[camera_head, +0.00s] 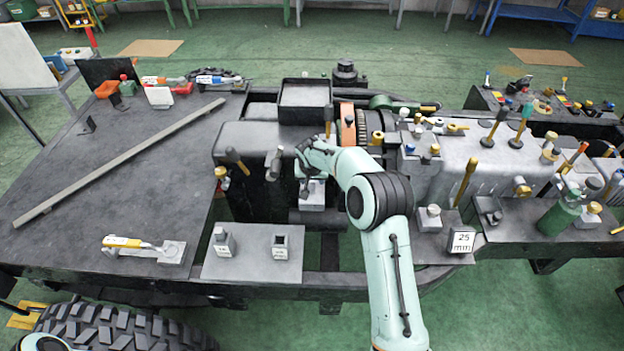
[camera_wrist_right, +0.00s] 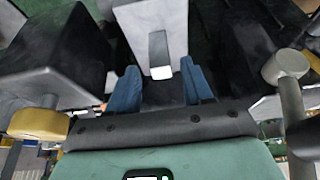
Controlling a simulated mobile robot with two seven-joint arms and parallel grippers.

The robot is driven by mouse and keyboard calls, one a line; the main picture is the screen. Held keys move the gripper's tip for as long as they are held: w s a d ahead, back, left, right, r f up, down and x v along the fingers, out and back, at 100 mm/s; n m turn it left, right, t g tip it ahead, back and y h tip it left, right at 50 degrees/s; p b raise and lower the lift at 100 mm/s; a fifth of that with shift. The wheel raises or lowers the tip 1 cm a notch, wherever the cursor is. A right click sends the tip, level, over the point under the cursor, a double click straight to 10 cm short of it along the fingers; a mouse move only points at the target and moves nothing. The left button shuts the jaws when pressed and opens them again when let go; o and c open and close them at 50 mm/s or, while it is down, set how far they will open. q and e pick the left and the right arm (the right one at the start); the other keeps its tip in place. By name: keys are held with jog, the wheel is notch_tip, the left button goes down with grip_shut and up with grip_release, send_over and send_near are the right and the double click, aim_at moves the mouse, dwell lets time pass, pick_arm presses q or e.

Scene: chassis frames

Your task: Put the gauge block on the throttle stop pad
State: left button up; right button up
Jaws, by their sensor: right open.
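My right gripper (camera_head: 304,178) points down over the middle of the chassis, above a light block-like piece (camera_head: 313,196). A block labelled 25 mm (camera_head: 461,240) sits at the right. I cannot tell which surface is the throttle stop pad.
A grey plate (camera_head: 250,268) lies at the front. A yellow-and-white tool (camera_head: 125,243) and a small pad (camera_head: 172,253) lie left of it. A long bar (camera_head: 120,160) crosses the left table. Upright knobs and levers (camera_head: 232,158) (camera_head: 466,180) rise around my right arm.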

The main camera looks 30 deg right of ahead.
pick_arm(q)
jog(key=shift+s+f+b, duration=0.55)
jog(key=shift+s+f, duration=0.2)
jog(key=shift+s, duration=0.15)
pick_arm(e)
jog(key=v, duration=1.1)
jog(key=shift+s+a+r, duration=0.15)
jog(key=shift+r, duration=0.2)
